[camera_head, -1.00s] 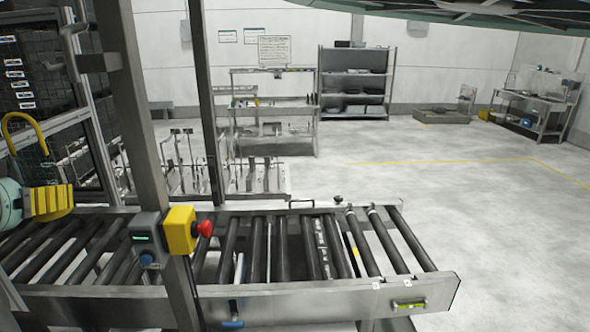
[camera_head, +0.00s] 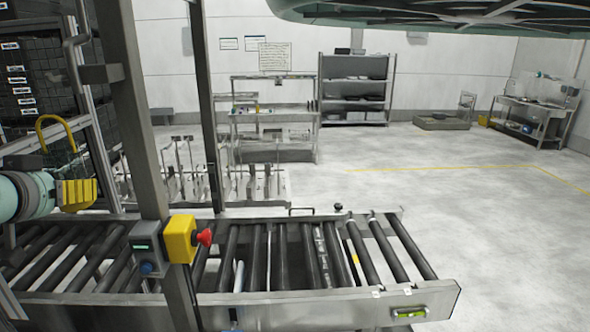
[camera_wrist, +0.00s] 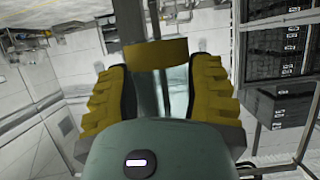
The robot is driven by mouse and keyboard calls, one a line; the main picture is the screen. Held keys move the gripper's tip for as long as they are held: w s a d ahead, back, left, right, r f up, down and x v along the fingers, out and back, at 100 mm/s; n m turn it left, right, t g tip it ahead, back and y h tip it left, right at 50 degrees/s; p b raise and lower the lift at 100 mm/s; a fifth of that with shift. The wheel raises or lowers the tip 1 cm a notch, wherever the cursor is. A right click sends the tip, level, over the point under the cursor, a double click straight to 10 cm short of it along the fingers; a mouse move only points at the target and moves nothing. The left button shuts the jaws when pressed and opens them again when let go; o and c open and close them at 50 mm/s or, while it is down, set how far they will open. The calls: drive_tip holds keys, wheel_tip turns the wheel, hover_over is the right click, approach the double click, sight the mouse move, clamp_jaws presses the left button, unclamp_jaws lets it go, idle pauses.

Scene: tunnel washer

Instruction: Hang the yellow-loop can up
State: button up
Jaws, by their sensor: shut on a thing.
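My gripper (camera_head: 78,194), with ribbed yellow fingers, is at the left of the head view, above the roller conveyor and left of a metal post. It is shut on the yellow-loop can, whose thin yellow loop (camera_head: 41,122) arches up above the fingers. The can's body is hard to make out in the head view. In the wrist view, a wide yellow band of the loop (camera_wrist: 155,53) crosses between the two fingers (camera_wrist: 160,92), with a pale see-through area behind it. My wrist housing hides what is lower down.
The roller conveyor (camera_head: 430,291) runs below. Dark stacked crates (camera_head: 30,85) are at the far left. Open floor lies right.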

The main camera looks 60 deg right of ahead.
sight(76, 144)
drive_tip(key=shift+w+d, duration=0.25)
drive_tip(key=shift+d, duration=0.25)
drive_tip(key=shift+w+r+p, duration=0.1)
drive_tip(key=shift+r+p, duration=0.25)
drive_tip(key=shift+p, duration=0.1)
drive_tip(key=shift+w+d+r+p, duration=0.3)
drive_tip(key=shift+d+r+p, duration=0.1)
drive_tip(key=shift+r+p, duration=0.85)
drive_tip(key=shift+w+d+r+p, duration=0.25)
drive_tip(key=shift+d+r+p, duration=0.1)
drive_tip(key=shift+r+p, duration=0.85)
drive_tip(key=shift+w+d+r+p, duration=0.35)
drive_tip(key=shift+r+p, duration=0.7)
drive_tip(key=shift+p, duration=0.35)
drive_tip(key=shift+w+d+f+b, duration=0.1)
drive_tip(key=shift+d+f+b, duration=0.15)
drive_tip(key=shift+f+b, duration=0.5)
drive_tip(key=shift+w+d+b, duration=0.1)
drive_tip(key=shift+d+b, duration=0.05)
drive_tip(key=shift+b, duration=0.6)
drive_tip(key=shift+w, duration=0.1)
